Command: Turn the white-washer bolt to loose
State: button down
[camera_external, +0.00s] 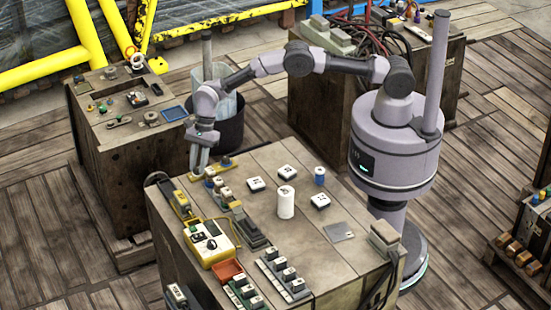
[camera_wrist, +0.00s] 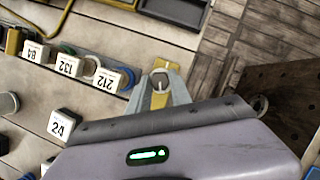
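In the wrist view, a row of bolts stands by white blocks labelled 84 (camera_wrist: 36,50), 132 (camera_wrist: 68,65) and 212 (camera_wrist: 106,80). A pale ring (camera_wrist: 91,65), possibly the white washer, shows between 132 and 212; the bolt itself is mostly hidden. A green ring (camera_wrist: 67,47) and a blue ring (camera_wrist: 127,76) flank it. My gripper (camera_wrist: 160,80) has its fingers apart, with a yellow piece bearing a grey round part (camera_wrist: 159,82) visible between them. I cannot tell whether they touch it. In the external view, my gripper (camera_external: 199,170) points down at the bench's far left corner.
The bench (camera_external: 260,185) carries a white cylinder (camera_external: 286,202), a blue cylinder (camera_external: 320,176), a yellow meter (camera_external: 210,242) and an orange tray (camera_external: 227,271). A dark bucket (camera_external: 229,130) stands behind my gripper. Another wooden crate (camera_external: 125,165) is at left.

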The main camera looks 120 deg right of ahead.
jog(key=shift+w+d+f+n+y+b, duration=0.1)
jog(key=shift+n+y+b, duration=0.1)
jog(key=shift+n+b, duration=0.3)
jog(key=shift+f+n+y+b, duration=0.1)
jog(key=shift+n+y+b, duration=0.15)
jog(key=shift+n, duration=0.45)
jog(key=shift+r+n+g, duration=0.2)
jog(key=shift+n+g, duration=0.2)
jog(key=c, duration=1.2)
grip_release()
jog(key=shift+o, duration=0.2)
jog(key=p+v, duration=0.6)
jog(key=v, duration=1.1)
jog(key=shift+r, duration=0.2)
